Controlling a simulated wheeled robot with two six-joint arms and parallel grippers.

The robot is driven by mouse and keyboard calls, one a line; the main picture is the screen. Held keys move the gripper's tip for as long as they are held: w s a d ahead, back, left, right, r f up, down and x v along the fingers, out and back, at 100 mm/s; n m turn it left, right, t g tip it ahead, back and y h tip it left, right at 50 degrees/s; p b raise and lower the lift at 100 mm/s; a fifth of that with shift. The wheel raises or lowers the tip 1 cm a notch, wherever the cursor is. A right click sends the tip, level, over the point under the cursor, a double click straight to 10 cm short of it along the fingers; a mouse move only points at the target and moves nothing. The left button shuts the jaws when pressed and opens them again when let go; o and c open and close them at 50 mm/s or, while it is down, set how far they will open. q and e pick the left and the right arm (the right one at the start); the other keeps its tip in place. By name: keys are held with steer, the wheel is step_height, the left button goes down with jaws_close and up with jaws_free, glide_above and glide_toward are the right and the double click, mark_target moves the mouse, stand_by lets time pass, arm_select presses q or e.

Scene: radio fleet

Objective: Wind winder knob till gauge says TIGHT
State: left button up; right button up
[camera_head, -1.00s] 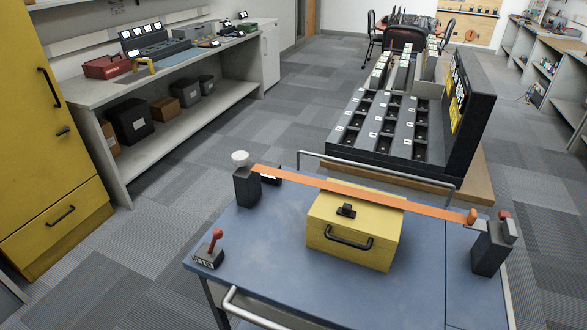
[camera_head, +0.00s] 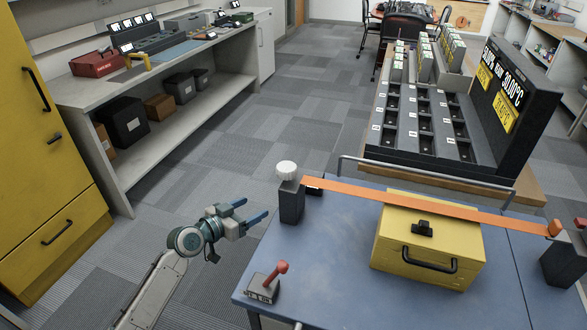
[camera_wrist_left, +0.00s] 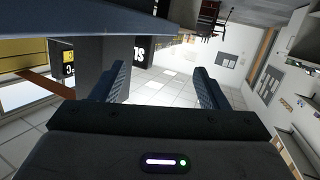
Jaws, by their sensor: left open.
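The white winder knob (camera_head: 287,168) sits on top of a dark post (camera_head: 291,203) at the left back of the blue cart. An orange strap (camera_head: 370,191) runs from this post over the yellow case (camera_head: 395,254) to a dark post (camera_head: 562,262) at the right. A small dark block (camera_head: 314,188), possibly the gauge, is partly hidden behind the strap; no reading can be made out. My left gripper (camera_head: 256,207) is open and empty, left of the knob post and apart from it. Its two fingers also show spread in the left wrist view (camera_wrist_left: 165,85). My right gripper is out of view.
A red lever on a small base (camera_head: 265,286) stands at the blue cart's (camera_head: 330,275) front left. A metal rail (camera_head: 430,177) runs along its back edge. A dark rack of bins (camera_head: 420,120) stands behind. The floor left of the cart is clear.

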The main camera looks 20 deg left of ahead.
mark_target(278, 172)
arm_select(q)
steer(key=d+r+m+h, duration=0.1)
steer(key=r, duration=0.3)
steer(key=s+d+r+m+h, duration=0.1)
steer(key=d+r, duration=0.1)
steer(key=r, duration=0.2)
steer(key=d+r+m+h, duration=0.1)
steer(key=r+h, duration=0.1)
steer(key=r, duration=0.2)
steer(key=shift+s+d+r, duration=0.3)
steer(key=shift+d+r, duration=0.05)
steer(key=shift+d, duration=0.05)
steer(key=p+x, duration=0.2)
steer(key=x, duration=0.3)
steer(key=shift+w, duration=0.2)
steer(key=p+x, duration=0.1)
steer(key=x, duration=0.2)
steer(key=shift+w+d, duration=0.2)
steer(key=shift+w, duration=0.05)
steer(key=shift+w+d, duration=0.3)
steer(key=shift+w, duration=0.15)
steer(key=shift+f, duration=0.1)
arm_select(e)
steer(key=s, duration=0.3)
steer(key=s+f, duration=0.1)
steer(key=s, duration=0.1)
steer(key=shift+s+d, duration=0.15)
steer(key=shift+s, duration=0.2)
arm_select(q)
steer(key=c, duration=1)
